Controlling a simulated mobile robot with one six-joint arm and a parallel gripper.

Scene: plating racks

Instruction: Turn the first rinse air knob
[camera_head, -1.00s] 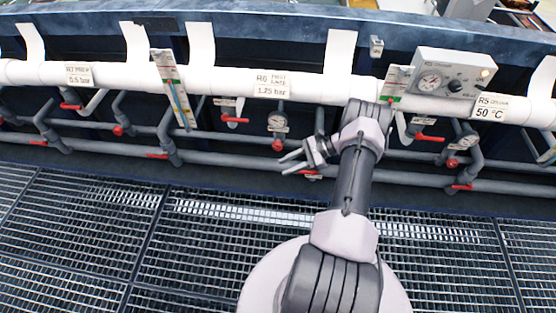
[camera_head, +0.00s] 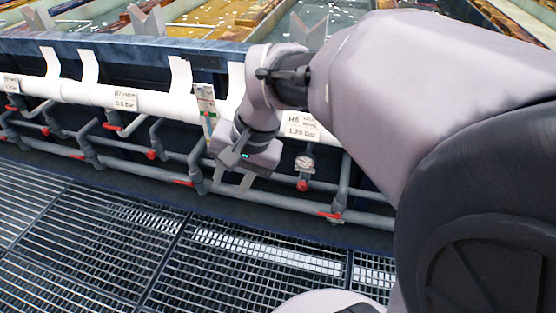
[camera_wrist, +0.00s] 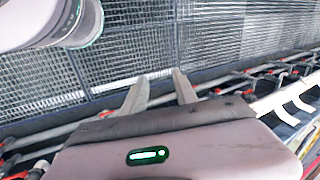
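The first rinse label (camera_head: 301,125), reading R6 and 1.25 bar, is on the white pipe, partly covered by my arm in the head view. Below and right of it are a small round gauge (camera_head: 304,163) and a red knob (camera_head: 303,185) on the grey pipework. I cannot tell for certain that this is the air knob. My gripper (camera_head: 233,184) points down in front of the pipes, left of the gauge and apart from the knob. In the wrist view, its two fingers (camera_wrist: 159,78) are spread with nothing between them.
Grey pipes with several red handles (camera_head: 113,127) run along the dark tank wall. A flow tube (camera_head: 206,100) stands close behind my gripper. The grating floor (camera_head: 120,240) in front is clear. Open tanks (camera_head: 225,12) lie beyond the wall.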

